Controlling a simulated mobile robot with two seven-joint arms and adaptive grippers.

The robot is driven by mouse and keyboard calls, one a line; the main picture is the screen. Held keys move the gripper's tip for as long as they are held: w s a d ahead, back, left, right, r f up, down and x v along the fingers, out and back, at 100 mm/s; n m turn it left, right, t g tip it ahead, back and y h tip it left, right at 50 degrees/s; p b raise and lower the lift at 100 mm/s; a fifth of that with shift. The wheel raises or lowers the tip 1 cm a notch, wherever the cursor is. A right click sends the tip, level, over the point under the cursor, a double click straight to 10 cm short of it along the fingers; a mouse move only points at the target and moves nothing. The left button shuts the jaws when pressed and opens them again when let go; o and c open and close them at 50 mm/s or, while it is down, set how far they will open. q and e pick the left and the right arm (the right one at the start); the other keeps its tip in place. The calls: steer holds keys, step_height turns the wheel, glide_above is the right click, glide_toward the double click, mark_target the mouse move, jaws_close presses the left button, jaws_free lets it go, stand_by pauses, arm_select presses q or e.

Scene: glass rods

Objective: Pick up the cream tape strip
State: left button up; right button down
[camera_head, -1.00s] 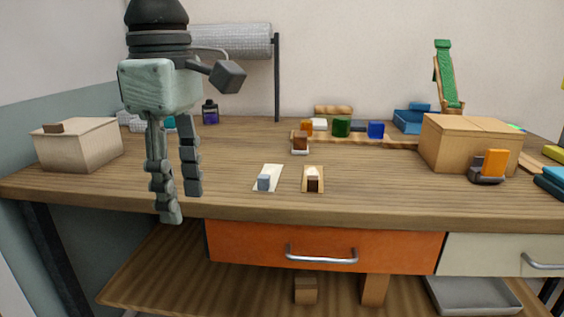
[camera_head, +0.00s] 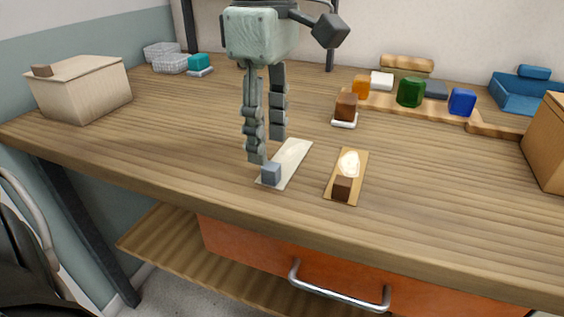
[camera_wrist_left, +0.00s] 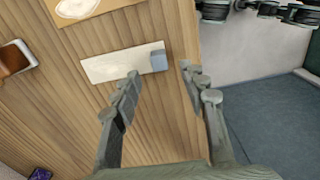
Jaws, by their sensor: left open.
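The cream tape strip (camera_head: 292,158) lies flat on the wooden workbench, with a small grey-blue block (camera_head: 271,174) at its near end. It also shows in the left wrist view (camera_wrist_left: 112,67), with the block (camera_wrist_left: 158,60) at its right end. My left gripper (camera_head: 267,147) is open and points down at the strip, its fingers overlapping the strip's left edge in the head view. In the left wrist view its fingertips (camera_wrist_left: 159,70) appear on either side of the block, with nothing held. Whether they touch the bench is unclear. My right gripper is not in view.
A tan strip (camera_head: 335,175) with a white oval and brown block lies to the right. Behind are a brown block on a white base (camera_head: 345,110) and a wooden rack (camera_head: 445,112) with coloured blocks. A beige box (camera_head: 85,92) stands left. The bench's front edge is close.

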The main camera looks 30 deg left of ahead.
mark_target(270, 165)
arm_select(q)
steer(key=shift+d+f, duration=0.15)
steer(key=shift+f, duration=1.8)
steer(key=shift+w, duration=0.1)
steer(key=c, duration=0.9)
steer(key=shift+o, duration=0.2)
steer(key=shift+r, duration=0.1)
